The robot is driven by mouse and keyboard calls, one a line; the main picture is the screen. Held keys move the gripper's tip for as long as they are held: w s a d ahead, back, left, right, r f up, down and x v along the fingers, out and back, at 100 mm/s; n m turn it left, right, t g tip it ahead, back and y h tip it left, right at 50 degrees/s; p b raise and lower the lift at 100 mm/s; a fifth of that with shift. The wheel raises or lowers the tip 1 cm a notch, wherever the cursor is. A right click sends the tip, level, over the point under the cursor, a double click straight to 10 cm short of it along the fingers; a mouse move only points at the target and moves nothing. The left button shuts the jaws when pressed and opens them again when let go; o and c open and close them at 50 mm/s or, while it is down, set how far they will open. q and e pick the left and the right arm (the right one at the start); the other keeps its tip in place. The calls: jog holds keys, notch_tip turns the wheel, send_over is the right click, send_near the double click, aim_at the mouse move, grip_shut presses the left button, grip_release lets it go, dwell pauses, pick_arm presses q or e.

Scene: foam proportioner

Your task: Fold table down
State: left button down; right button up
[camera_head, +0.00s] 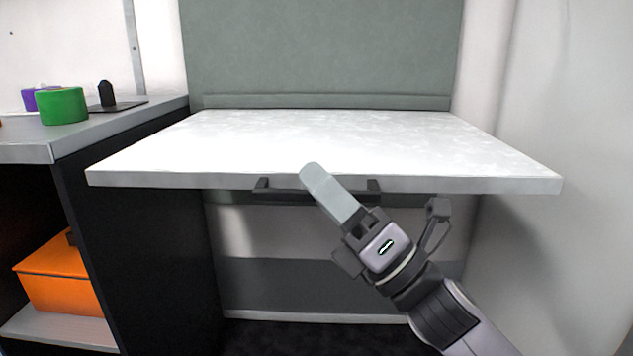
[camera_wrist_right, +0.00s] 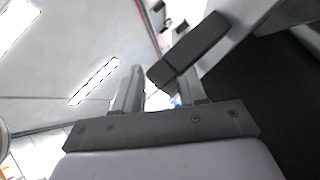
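The white fold-out table (camera_head: 240,150) is up and level, its flat top reaching out from the grey-green wall panel. A dark handle (camera_head: 275,190) is fixed at the middle of its front edge. My right gripper (camera_head: 316,172) comes in from the lower right, its grey finger crossing in front of the handle and hiding its middle. In the right wrist view the two fingers (camera_wrist_right: 160,82) stand apart, and a dark bar (camera_wrist_right: 195,50), apparently the handle, lies by the right-hand finger's tip. I cannot tell whether they touch. My left gripper is out of view.
A grey-topped shelf unit (camera_head: 110,128) with a black side stands close on the left, holding a green roll (camera_head: 63,106), a purple roll (camera_head: 30,98) and an orange box (camera_head: 62,282). A pale wall (camera_head: 560,90) bounds the right. The space below the table looks open.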

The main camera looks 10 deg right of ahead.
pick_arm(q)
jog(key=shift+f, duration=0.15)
pick_arm(e)
jog(key=v, duration=0.6)
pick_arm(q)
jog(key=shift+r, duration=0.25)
pick_arm(e)
jog(key=shift+s+f, duration=0.1)
